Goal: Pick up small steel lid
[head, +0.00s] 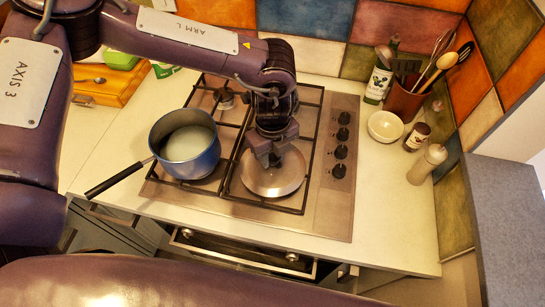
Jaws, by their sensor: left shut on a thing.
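The small steel lid (272,180) is a round, shiny metal disc over the front right part of the stove's grate. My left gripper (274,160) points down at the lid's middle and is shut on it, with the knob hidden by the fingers. I cannot tell whether the lid rests on the grate or hangs just above it. My right gripper is not in view.
A blue saucepan (198,157) stands left of the lid, its black handle pointing front left. The hob (340,205) has black knobs on its right side. A white bowl (385,126), oil bottle (378,80), utensil pot (402,102), spice jar (417,136) and pepper mill (427,164) stand right.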

